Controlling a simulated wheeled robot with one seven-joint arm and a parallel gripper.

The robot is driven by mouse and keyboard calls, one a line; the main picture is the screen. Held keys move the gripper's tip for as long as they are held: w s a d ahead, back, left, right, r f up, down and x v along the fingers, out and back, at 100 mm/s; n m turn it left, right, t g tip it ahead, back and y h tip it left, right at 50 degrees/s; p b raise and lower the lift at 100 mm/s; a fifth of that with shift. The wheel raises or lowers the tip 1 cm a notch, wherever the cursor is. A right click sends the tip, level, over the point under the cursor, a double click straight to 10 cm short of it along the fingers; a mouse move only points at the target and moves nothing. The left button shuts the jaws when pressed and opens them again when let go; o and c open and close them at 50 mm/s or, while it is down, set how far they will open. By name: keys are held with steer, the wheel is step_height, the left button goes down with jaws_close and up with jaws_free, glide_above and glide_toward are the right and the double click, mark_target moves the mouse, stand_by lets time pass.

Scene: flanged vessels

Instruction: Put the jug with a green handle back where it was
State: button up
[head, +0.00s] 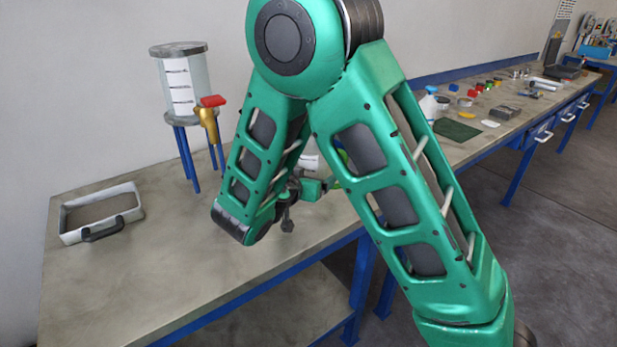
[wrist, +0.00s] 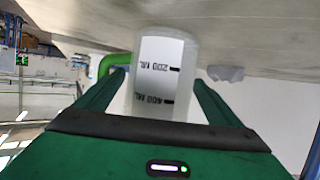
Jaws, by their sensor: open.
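The jug (wrist: 150,75) is a clear-white vessel with black volume marks. It stands between the two fingers of my gripper (wrist: 162,88) in the wrist view, where the picture is upside down. Its green handle (wrist: 112,62) is on the left there, close to the left finger. My gripper is open, with a finger on either side of the jug; I cannot tell whether either touches it.
A clear tank (head: 184,85) with a red-handled brass tap (head: 209,112) stands on blue legs on the workbench (head: 190,250). A white tray (head: 101,214) with a dark handle lies at the left. Bottles and small parts crowd the far bench. The front bench middle is clear.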

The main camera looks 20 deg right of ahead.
steer(key=shift+r, duration=0.1)
steer(key=v, duration=1.2)
steer(key=shift+s, duration=0.1)
